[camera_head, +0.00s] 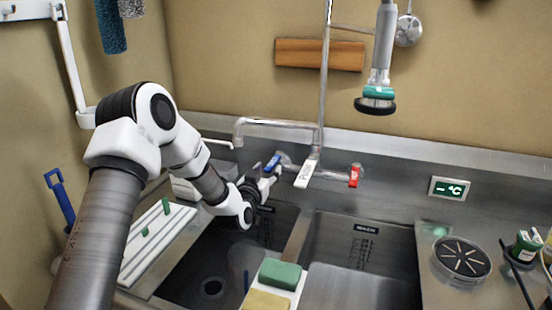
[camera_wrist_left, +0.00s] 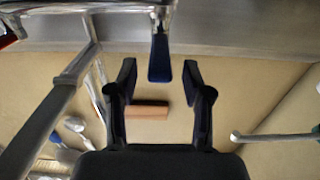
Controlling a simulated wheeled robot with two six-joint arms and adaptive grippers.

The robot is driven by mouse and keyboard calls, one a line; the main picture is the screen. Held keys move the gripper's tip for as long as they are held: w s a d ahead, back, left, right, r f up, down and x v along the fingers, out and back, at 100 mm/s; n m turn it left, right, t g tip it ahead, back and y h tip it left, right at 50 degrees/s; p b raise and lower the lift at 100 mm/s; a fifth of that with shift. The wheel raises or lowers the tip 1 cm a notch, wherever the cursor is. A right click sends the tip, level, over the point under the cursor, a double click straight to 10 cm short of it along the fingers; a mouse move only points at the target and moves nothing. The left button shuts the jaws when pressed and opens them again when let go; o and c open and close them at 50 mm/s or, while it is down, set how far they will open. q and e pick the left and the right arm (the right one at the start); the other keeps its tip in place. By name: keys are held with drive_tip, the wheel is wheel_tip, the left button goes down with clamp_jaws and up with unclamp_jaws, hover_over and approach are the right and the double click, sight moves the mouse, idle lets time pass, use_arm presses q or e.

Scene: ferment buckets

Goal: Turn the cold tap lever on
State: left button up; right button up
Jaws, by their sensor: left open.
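The blue cold tap lever (camera_head: 272,163) is on the left end of the tap body behind the sink. My left gripper (camera_head: 266,182) is at the tap, just in front of and below the blue lever. In the left wrist view the blue lever (camera_wrist_left: 159,57) hangs from the metal pipe at the top. The two dark fingers of my left gripper (camera_wrist_left: 160,78) are open, one on each side of the lever, with visible gaps. No contact shows. My right gripper is not in view.
The red lever (camera_head: 354,175) is on the tap's right end, with a white tag (camera_head: 305,174) hanging between. A spout (camera_head: 275,122) arches above. A green sponge (camera_head: 280,273) sits at the front. A spray head (camera_head: 375,99) hangs at upper right.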

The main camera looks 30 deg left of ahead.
sight(278, 157)
use_arm(q)
drive_tip(key=p+x, duration=0.1)
drive_tip(key=x, duration=0.5)
drive_tip(key=shift+f, duration=0.1)
drive_tip(key=shift+s+d+r, duration=0.1)
drive_tip(key=shift+s+r, duration=0.1)
clamp_jaws()
